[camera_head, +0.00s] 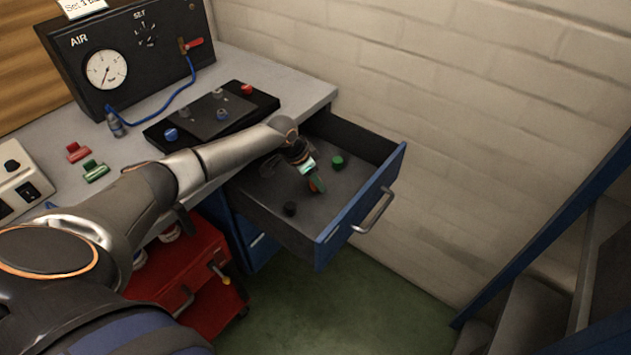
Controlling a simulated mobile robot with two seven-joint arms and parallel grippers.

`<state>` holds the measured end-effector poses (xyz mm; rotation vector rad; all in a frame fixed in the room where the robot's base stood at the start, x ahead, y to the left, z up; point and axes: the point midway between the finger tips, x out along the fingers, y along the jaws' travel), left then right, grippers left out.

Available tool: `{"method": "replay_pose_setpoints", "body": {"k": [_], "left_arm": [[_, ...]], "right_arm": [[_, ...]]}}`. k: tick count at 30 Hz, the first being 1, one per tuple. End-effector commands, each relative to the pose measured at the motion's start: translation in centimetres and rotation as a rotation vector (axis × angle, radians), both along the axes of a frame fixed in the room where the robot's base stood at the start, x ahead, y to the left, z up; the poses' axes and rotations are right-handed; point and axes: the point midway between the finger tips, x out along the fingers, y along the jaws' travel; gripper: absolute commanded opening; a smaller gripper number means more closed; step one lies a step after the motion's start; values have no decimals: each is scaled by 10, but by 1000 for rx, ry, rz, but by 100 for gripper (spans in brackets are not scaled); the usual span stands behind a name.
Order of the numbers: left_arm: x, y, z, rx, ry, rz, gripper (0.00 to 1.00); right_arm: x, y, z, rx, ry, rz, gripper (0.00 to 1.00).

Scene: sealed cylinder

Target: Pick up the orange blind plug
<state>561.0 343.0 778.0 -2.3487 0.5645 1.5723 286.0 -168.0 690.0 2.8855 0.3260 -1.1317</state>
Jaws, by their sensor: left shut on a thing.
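My left arm reaches in from the left over the bench, and the gripper points down into the drawer. It is shut on the orange plug, and its fingers cover most of it. I cannot tell whether the plug touches the drawer floor. A green plug (338,161) lies behind and right of the gripper, and a black plug (290,208) lies in front and left. My right gripper is not in view.
The drawer's blue front with its handle (374,211) stands out from the bench. A black tray (259,98) with small fittings, a black air panel (160,50) and red and green clamps (95,171) are on the bench. A red tool cabinet (190,275) stands below.

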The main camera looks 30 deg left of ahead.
Motion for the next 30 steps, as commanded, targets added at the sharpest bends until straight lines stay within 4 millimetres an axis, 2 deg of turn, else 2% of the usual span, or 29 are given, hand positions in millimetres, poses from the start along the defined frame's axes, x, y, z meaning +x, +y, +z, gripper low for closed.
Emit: {"method": "replay_pose_setpoints", "body": {"k": [6, 8, 18, 30], "left_arm": [[1, 0, 30, 0, -6, -1, 0], [-5, -1, 36, 2, -3, -2, 0], [-49, -19, 92, 4, -4, -4, 0], [-110, -44, 118, 3, -2, -3, 0]], "right_arm": [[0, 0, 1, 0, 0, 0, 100], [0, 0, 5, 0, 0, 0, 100], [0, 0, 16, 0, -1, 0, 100], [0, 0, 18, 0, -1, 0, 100]]}}
